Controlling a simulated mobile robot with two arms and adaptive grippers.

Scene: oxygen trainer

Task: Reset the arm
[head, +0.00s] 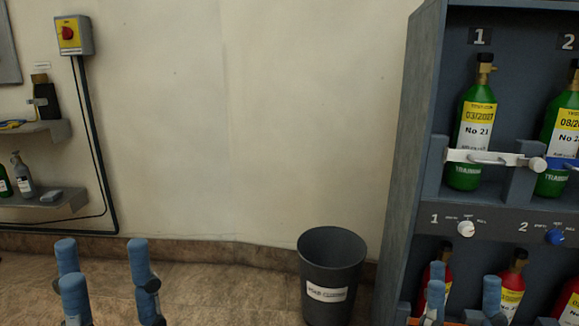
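My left gripper (106,285) points up at the bottom left of the head view. Its blue-tipped fingers are spread apart with only floor showing between them. My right gripper (464,296) is at the bottom right, in front of the lower part of the cylinder rack (415,150). Its blue-tipped fingers are apart, and I see nothing held between them. The lower parts of both grippers and most of both arms are out of view.
Green cylinders (466,178) stand upright on the rack's upper shelf, red ones (513,283) below. A dark bin (331,272) stands left of the rack. Wall shelves (45,198) hold bottles at far left, under a red-and-yellow switch (70,34). Floor between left gripper and bin is clear.

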